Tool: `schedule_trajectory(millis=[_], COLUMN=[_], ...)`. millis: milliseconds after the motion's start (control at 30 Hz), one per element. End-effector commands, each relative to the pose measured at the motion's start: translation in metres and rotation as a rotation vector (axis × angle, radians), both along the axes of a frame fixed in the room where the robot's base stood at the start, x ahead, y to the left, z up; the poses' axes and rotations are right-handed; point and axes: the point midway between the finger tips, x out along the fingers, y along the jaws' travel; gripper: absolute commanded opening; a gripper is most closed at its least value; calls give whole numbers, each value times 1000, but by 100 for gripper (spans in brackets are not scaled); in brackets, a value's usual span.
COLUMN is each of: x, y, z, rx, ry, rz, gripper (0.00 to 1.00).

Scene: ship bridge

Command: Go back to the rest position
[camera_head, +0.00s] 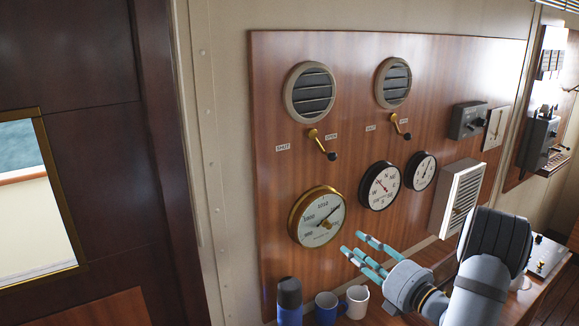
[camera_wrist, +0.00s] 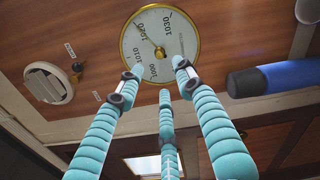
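My gripper (camera_head: 360,254) is in the lower middle of the head view, in front of the wood panel and below the brass-rimmed barometer (camera_head: 317,216). Its three teal fingers are spread apart with nothing between them. In the wrist view my gripper (camera_wrist: 160,80) shows the same spread fingers pointing toward the barometer (camera_wrist: 160,45). The fingertips look apart from the dial, though the exact gap cannot be told.
A dark-capped blue bottle (camera_head: 289,302), a blue mug (camera_head: 326,308) and a white mug (camera_head: 357,301) stand below my gripper. Two vents with brass levers, dark-rimmed dials (camera_head: 381,186) and a louvred box (camera_head: 458,199) are on the panel. A door (camera_head: 90,150) is left.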

Motion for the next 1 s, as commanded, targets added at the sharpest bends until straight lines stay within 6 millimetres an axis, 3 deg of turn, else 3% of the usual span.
schedule_trajectory(millis=[500, 667, 1000], x=[81, 94, 93], y=[46, 52, 51], z=[1, 1, 0], rx=[0, 0, -35], ry=[-3, -2, -21], rz=[1, 0, -2], gripper=[36, 36, 36])
